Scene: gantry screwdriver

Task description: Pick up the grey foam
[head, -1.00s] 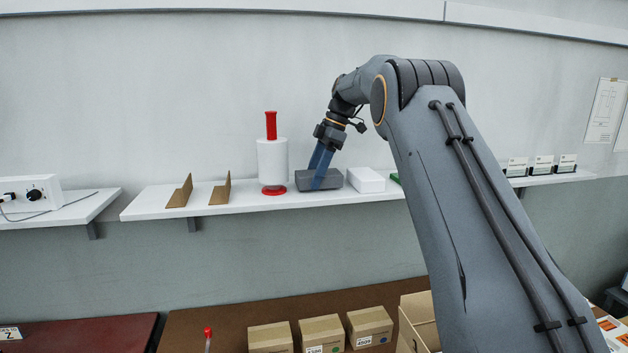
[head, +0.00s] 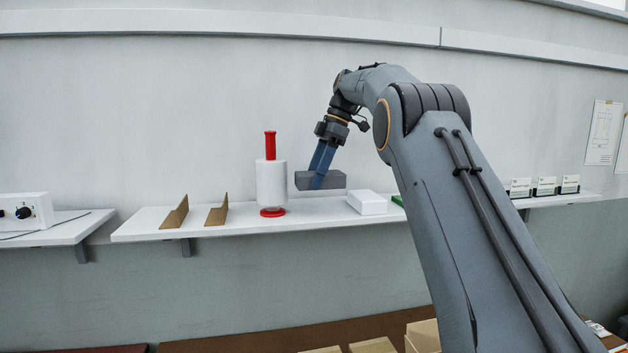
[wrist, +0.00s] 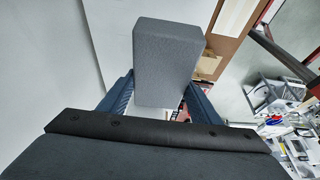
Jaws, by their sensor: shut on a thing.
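The grey foam (head: 305,181) is a dark grey block held above the white wall shelf, between the white roll and the white block. My gripper (head: 318,184) has its blue fingers shut on it from above. In the wrist view the grey foam (wrist: 167,58) sits between the two blue fingers (wrist: 157,95), one on each side. A gap shows between the foam and the shelf in the head view.
On the shelf (head: 235,232) stand a white roll with red handle and base (head: 271,185), a white block (head: 367,203), two brown angled pieces (head: 175,214) and a green item (head: 398,200). A white box with a knob (head: 25,212) is at far left. The wall is close behind.

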